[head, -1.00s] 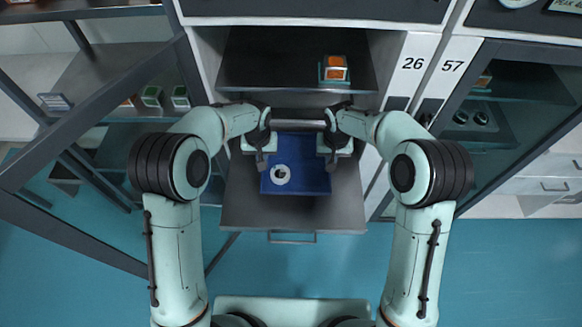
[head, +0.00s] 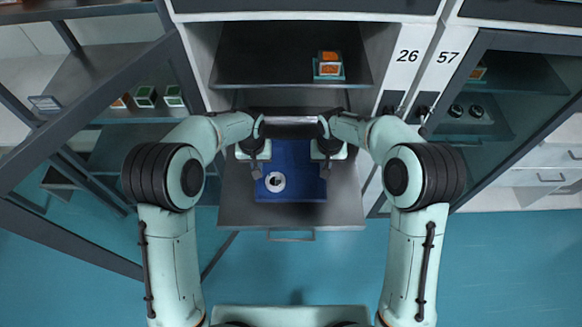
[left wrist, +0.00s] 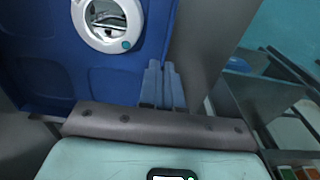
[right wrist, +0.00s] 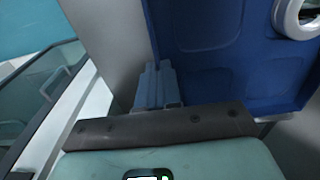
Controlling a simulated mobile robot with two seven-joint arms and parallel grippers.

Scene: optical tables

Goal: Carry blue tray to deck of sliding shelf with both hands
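The blue tray (head: 303,185) is over the pulled-out grey deck of the sliding shelf (head: 340,208), well inside the deck's outline. I cannot tell whether it touches the deck. A white ring-shaped object (head: 275,182) lies in the tray and also shows in the left wrist view (left wrist: 108,22). My left gripper (head: 257,168) is at the tray's left side, its fingers (left wrist: 162,86) close together at the tray's edge. My right gripper (head: 324,168) is at the right side, its fingers (right wrist: 157,86) likewise close together at the edge. Both seem shut on the tray.
An upper shelf (head: 270,68) behind holds an orange-and-teal item (head: 328,66). An open glass-and-frame door (head: 90,105) stands left; a glass-fronted cabinet (head: 520,110) stands right. The deck's front handle (head: 290,236) faces me. Bare deck shows left, right and in front of the tray.

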